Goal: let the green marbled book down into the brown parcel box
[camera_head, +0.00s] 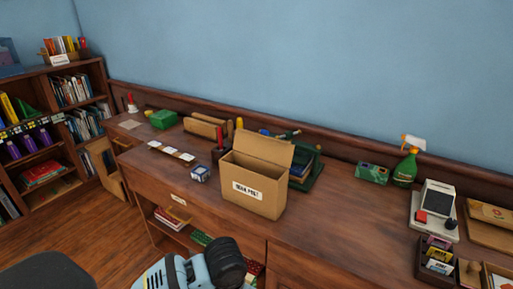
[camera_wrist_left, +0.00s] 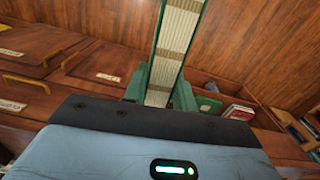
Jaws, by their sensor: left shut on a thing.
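The green marbled book (camera_wrist_left: 178,40) shows in the left wrist view with its cream page edges towards the camera and thin green cover edges on either side. My left gripper (camera_wrist_left: 160,93) is shut on its near end. The brown parcel box (camera_head: 250,191) stands upright on the desk in the head view, with a white label on its front. Its back flap is raised, and its inside is mostly hidden. A blue and black part of my arm is at the bottom of the head view, below the box. My right gripper is not in view.
Behind the box is a dark green stand (camera_head: 311,176). A green spray bottle (camera_head: 406,168) and a card machine (camera_head: 434,208) stand further right. The desk (camera_head: 345,220) right of the box is clear.

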